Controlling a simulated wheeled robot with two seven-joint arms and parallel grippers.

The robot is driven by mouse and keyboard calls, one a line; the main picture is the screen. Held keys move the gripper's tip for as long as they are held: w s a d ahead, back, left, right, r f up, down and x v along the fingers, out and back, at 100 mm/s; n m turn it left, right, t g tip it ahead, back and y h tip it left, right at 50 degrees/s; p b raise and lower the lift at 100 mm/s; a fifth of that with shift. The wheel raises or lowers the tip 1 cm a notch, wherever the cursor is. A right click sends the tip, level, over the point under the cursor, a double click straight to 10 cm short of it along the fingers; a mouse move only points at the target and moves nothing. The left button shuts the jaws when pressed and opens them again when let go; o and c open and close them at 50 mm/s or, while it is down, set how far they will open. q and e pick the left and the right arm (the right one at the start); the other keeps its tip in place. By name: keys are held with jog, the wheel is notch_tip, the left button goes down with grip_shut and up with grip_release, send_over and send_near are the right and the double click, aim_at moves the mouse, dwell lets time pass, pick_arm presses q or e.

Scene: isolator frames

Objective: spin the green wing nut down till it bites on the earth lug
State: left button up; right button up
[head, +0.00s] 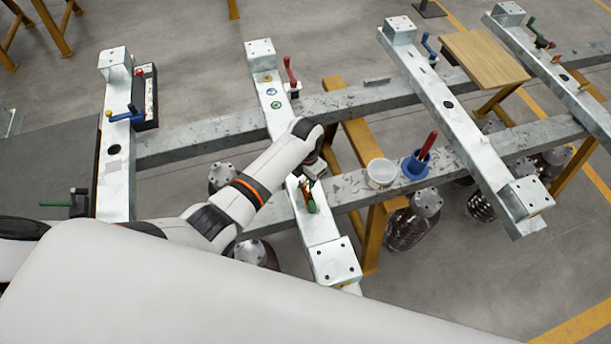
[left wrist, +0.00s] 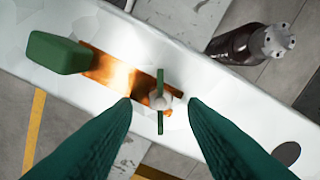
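The green wing nut (left wrist: 160,122) is in the left wrist view, its thin wings upright in the picture around a pale round stud end. It sits over the right end of the copper-coloured earth lug (left wrist: 110,70) on a pale metal beam. A green block (left wrist: 58,53) covers the lug's other end. My left gripper (left wrist: 160,104) is open, one dark green finger each side of the nut, with gaps showing. In the head view my left gripper (head: 314,170) is over the middle cross beam, beside the small copper and green parts. My right gripper is not seen.
The middle cross beam (head: 325,235) lies across two long rails. A white cup (head: 381,173) and a blue holder (head: 415,166) with a red handle stand right of my gripper. A red-handled part (head: 291,78) is farther back. A wooden board (head: 485,57) lies at the upper right.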

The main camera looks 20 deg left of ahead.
pick_arm(q)
jog(key=shift+f, duration=0.15)
grip_shut()
